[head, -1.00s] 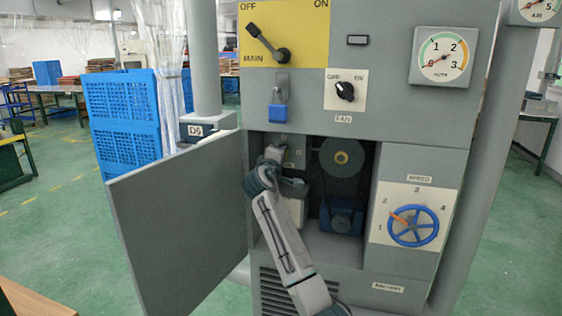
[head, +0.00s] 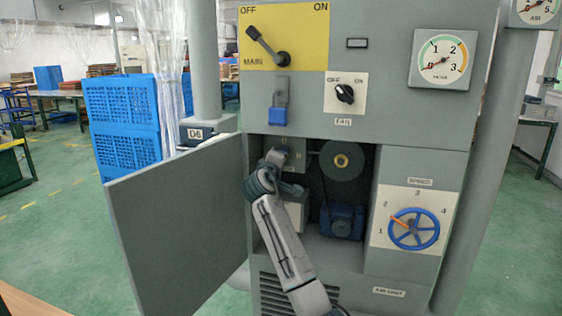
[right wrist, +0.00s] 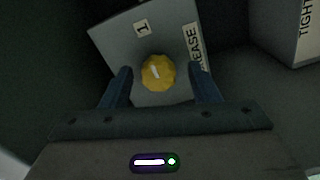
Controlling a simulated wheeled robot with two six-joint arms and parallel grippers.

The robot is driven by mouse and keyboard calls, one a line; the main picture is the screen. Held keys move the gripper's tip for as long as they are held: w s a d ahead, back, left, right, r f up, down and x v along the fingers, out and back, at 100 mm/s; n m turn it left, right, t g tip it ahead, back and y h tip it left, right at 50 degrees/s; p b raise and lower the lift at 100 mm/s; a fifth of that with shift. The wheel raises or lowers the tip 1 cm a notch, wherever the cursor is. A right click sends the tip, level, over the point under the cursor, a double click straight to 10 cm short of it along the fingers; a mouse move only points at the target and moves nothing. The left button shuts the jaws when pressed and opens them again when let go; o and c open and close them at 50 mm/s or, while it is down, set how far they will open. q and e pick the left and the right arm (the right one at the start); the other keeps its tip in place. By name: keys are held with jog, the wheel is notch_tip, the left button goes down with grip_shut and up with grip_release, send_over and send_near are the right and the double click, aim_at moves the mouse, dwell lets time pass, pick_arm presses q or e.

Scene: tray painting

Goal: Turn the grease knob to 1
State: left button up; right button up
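The grease knob (right wrist: 158,72) is yellow and faceted, on a grey box face (right wrist: 120,42) in the right wrist view. Its white mark slants to the upper left, roughly toward the "1" label (right wrist: 142,27). A partly covered "GREASE" label (right wrist: 193,45) is at its right. My right gripper (right wrist: 162,78) is open, one dark finger on each side of the knob, with gaps visible between them. In the head view my right arm reaches into the open cabinet, and the gripper (head: 275,160) is at its upper left. The knob is not discernible there. My left gripper is out of view.
The cabinet door (head: 185,225) stands open at the left. Inside are a pulley (head: 342,160) and a blue motor (head: 342,220). The blue speed wheel (head: 414,229) is right of the opening. Another box with a "TIGHT..." label (right wrist: 308,18) is at the wrist view's right.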

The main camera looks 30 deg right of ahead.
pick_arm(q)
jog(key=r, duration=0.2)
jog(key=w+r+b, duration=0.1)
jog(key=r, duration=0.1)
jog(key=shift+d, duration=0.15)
pick_arm(e)
jog(key=v, duration=1.1)
jog(key=shift+w, duration=0.1)
